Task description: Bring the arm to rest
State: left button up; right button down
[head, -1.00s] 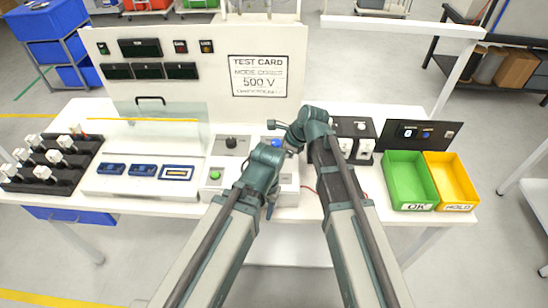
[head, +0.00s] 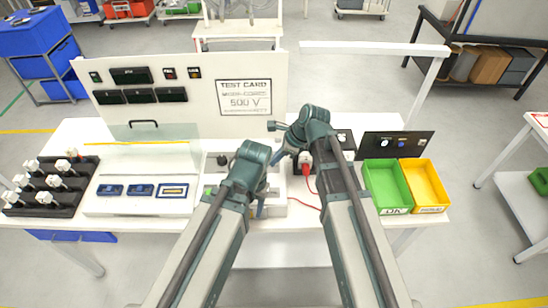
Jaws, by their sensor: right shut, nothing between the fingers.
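Both my arms reach in from the bottom of the head view over the bench (head: 80,135). My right gripper (head: 273,126) is shut and empty, held above the bench in front of the test card panel, its wrist bent to the left. My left gripper (head: 261,209) points down beside the grey test box; its fingers are small and partly hidden behind my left wrist, so I cannot tell their state. A red plug (head: 305,167) with a red lead shows between my arms, beside the dark socket unit (head: 345,139).
The green bin (head: 387,187) and yellow bin (head: 424,186) stand at the bench's right end. A black rack (head: 50,187) with white-topped parts is at the left end. The covered fixture (head: 140,195) is left of my arms. The test card panel (head: 190,75) stands behind.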

dwell(0.3)
jog(key=shift+d, duration=0.1)
jog(key=s+d+f+n+h, duration=0.1)
jog(key=s+d+n+h, duration=0.3)
jog(key=d+n, duration=0.5)
jog(key=s+d+f+n+h, duration=0.1)
jog(key=s+d+n, duration=0.5)
jog(key=n, duration=0.5)
jog(key=s+a+f+n+g+b, duration=0.1)
jog(key=s+a+f+b, duration=0.2)
jog(key=f+b, duration=0.6)
jog(key=s+a+f+n+h+b, duration=0.1)
jog(key=s+a+f+n+b, duration=0.1)
jog(key=a+f+b, duration=0.5)
notch_tip(320, 180, down, 2)
jog(key=shift+s+a+n+g+h+b, duration=0.35)
jog(key=shift+s+b, duration=0.2)
jog(key=shift+b, duration=0.35)
